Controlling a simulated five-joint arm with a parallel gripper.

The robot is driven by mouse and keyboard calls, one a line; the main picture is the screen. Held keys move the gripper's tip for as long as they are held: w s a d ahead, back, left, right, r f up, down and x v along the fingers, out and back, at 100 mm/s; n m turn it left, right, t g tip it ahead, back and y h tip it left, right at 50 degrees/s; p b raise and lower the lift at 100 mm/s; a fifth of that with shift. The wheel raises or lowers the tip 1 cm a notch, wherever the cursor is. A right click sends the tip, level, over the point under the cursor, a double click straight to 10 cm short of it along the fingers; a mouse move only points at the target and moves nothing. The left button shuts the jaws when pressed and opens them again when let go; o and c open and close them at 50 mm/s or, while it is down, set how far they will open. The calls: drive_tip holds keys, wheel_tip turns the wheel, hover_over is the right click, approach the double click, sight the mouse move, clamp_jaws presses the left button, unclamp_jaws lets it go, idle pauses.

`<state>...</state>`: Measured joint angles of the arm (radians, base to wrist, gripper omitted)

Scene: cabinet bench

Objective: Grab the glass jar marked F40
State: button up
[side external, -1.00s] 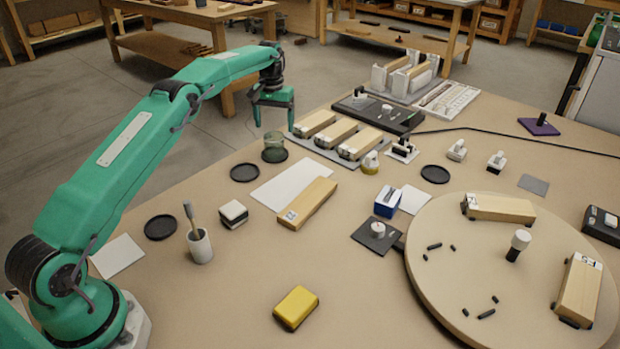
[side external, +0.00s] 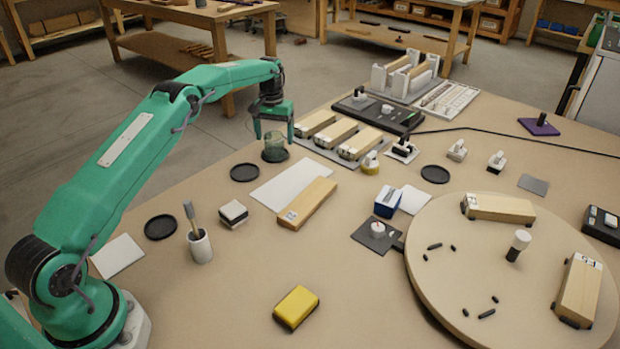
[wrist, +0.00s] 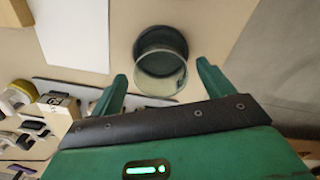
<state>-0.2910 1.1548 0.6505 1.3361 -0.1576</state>
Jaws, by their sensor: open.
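A greenish see-through glass jar (side external: 274,144) stands on a dark round coaster (side external: 276,156) near the bench's far left edge. No marking is legible on it. In the wrist view the jar (wrist: 160,73) lies just beyond the fingertips, roughly between their lines. My gripper (side external: 273,137) is open and empty, pointing down over the jar; its fingers appear on either side of the jar's upper part. In the wrist view my gripper (wrist: 161,72) shows both green fingers spread apart. I cannot tell whether a finger touches the glass.
A grey tray with several wooden blocks (side external: 338,133) stands close to the right of the jar. A white sheet (side external: 290,184) and an empty black coaster (side external: 244,172) lie nearer the front. The bench edge drops off just behind the jar.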

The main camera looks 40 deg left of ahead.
drive_tip(key=shift+s+f, duration=0.1)
drive_tip(key=shift+f, duration=1.75)
drive_tip(key=c, duration=1.1)
